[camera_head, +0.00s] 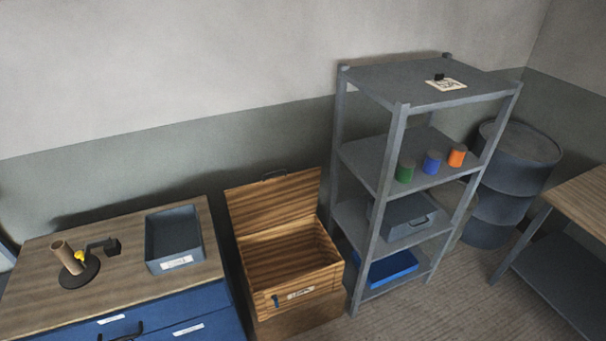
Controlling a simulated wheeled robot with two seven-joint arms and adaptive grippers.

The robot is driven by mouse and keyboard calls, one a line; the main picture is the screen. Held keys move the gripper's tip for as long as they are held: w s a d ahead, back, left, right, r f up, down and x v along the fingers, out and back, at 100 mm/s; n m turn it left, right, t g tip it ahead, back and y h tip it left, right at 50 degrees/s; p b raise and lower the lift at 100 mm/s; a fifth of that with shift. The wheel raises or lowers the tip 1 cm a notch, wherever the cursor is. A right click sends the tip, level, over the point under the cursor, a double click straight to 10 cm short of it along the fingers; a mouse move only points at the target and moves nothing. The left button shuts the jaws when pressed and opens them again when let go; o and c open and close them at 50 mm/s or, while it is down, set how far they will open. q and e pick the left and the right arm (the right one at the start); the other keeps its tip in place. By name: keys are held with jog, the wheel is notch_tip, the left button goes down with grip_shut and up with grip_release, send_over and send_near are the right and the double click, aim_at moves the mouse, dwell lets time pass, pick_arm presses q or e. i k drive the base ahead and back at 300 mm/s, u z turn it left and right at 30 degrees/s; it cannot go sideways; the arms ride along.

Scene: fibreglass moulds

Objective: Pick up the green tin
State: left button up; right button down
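The green tin (405,170) stands upright on the second shelf from the top of the grey shelf unit (396,135), near the shelf's front edge. It is the leftmost of three tins in a row. A blue tin (432,162) stands to its right, and an orange tin (457,155) is further right. The shelf unit's front left post rises just left of the green tin. Neither of my grippers shows in the head view.
An open wooden chest (290,290) stands left of the shelf unit. A blue cabinet with a wooden top (110,240) bears a grey tray (172,240) and a small stand. Floor (440,305) is clear before the shelves.

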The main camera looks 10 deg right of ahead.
aim_at(407, 165)
jog(key=z, duration=0.5)
jog(key=i, duration=0.5)
jog(key=z, duration=1.15)
jog(key=i, duration=1.35)
jog(key=u, duration=0.25)
